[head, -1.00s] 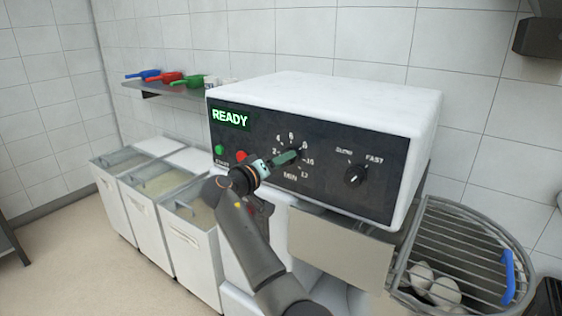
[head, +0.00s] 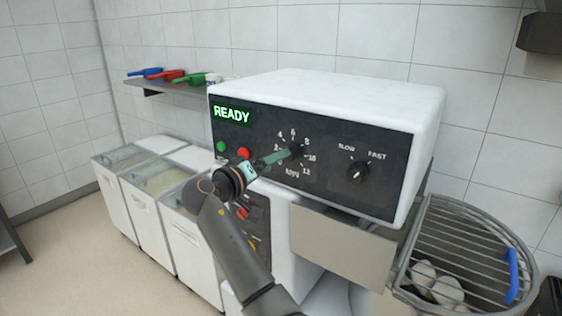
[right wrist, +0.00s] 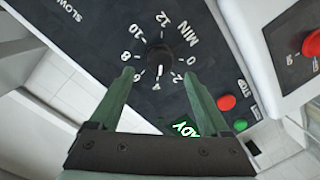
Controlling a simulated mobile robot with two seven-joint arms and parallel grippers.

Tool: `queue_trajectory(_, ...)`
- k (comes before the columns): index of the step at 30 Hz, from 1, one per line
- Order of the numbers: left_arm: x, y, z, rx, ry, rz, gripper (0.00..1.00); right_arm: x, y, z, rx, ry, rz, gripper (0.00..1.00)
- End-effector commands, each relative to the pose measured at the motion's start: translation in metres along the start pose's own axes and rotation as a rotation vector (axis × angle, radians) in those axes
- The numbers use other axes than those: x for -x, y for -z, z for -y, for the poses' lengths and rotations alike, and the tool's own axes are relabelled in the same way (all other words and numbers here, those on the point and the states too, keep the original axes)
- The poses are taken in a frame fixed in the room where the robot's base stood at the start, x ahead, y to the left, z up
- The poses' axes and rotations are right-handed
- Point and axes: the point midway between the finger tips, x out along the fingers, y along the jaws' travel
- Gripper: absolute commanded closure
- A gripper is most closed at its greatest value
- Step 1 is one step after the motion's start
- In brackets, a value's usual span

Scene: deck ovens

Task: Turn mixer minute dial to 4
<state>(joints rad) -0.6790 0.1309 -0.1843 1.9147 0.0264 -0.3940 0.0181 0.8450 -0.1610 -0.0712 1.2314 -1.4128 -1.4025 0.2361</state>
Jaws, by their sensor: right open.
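The mixer minute dial (right wrist: 160,56) is a black knob on the mixer's dark front panel (head: 325,171), ringed by white numbers and marked MIN. It also shows in the head view (head: 297,151), partly covered by my gripper. My right gripper (right wrist: 158,76) is open, with its green fingers on either side of the dial's lower edge in the wrist view. I see no clear grip on the knob. A white mark at the knob's lower edge lies between the 6 and the 2; whether it is pointer or numeral is hard to tell. My left gripper is not in view.
A SLOW/FAST knob (head: 356,172) sits right of the dial. A red button (head: 243,153) and a green button (head: 221,146) sit to its left, below a lit READY display (head: 232,115). A wire bowl guard (head: 470,250) stands lower right; flour bins (head: 130,205) stand left.

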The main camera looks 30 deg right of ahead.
Motion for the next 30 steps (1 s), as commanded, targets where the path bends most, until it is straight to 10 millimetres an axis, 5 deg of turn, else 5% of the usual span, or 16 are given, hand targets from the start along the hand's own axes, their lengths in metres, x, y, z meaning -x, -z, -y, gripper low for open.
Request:
queue_trajectory(6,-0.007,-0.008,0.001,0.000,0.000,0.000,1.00,0.048,-0.001,0.002,-0.002,0.003,-0.001,0.20)
queue_trajectory(12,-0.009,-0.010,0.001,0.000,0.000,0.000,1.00,0.072,-0.001,0.001,0.000,0.001,-0.001,0.20)
queue_trajectory(30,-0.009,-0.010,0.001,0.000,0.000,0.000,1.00,0.077,0.000,0.000,0.000,-0.001,0.000,0.20)
